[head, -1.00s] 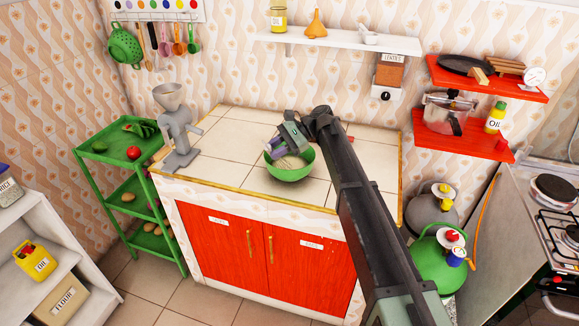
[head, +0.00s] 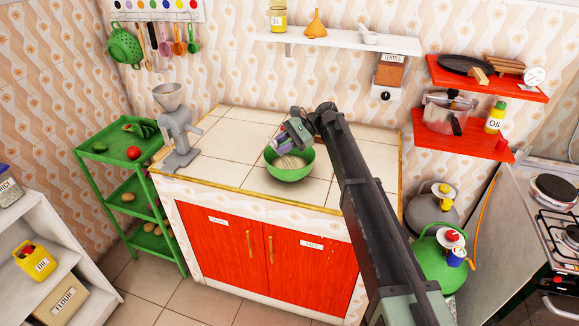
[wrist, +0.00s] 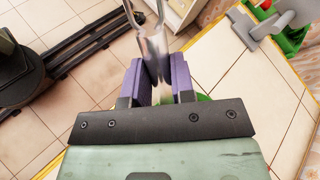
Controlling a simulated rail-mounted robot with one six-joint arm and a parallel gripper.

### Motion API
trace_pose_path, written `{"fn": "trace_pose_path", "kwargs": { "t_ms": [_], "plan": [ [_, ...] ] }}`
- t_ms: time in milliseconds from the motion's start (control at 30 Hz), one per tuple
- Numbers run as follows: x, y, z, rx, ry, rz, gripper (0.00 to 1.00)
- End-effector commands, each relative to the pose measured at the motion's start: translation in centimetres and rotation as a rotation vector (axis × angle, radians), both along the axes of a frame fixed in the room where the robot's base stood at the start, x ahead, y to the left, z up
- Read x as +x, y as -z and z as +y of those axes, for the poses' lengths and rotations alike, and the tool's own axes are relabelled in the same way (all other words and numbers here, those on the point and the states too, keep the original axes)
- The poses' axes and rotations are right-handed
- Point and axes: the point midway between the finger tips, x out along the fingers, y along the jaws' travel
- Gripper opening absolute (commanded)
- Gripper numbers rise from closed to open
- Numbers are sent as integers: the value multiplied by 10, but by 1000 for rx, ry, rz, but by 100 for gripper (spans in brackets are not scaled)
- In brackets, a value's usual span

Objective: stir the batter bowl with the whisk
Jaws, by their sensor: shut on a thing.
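The green batter bowl (head: 290,174) stands upright on the tiled counter. A whisk shows its pale wires (head: 291,162) inside the bowl. My gripper (head: 282,145) is over the left back part of the bowl, its purple fingers pointing down. In the wrist view, my gripper (wrist: 160,82) is shut on the whisk's shiny metal handle (wrist: 152,45). A small piece of the green bowl (wrist: 204,98) shows behind the right finger. The batter cannot be made out clearly.
A grey grinder (head: 177,130) stands at the counter's left end. The counter (head: 228,146) is bare around the bowl. A white shelf (head: 345,42) and red shelves (head: 455,143) hang on the walls. A green gas bottle (head: 436,262) stands right of the counter.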

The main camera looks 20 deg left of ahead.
Motion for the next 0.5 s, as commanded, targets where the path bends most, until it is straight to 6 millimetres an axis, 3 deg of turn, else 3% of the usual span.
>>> {"fn": "trace_pose_path", "kwargs": {
  "t_ms": [167,500],
  "plan": [
    [0,-6,0,0,0,0,3],
    [0,-53,0,0,0,0,3]
  ]
}}
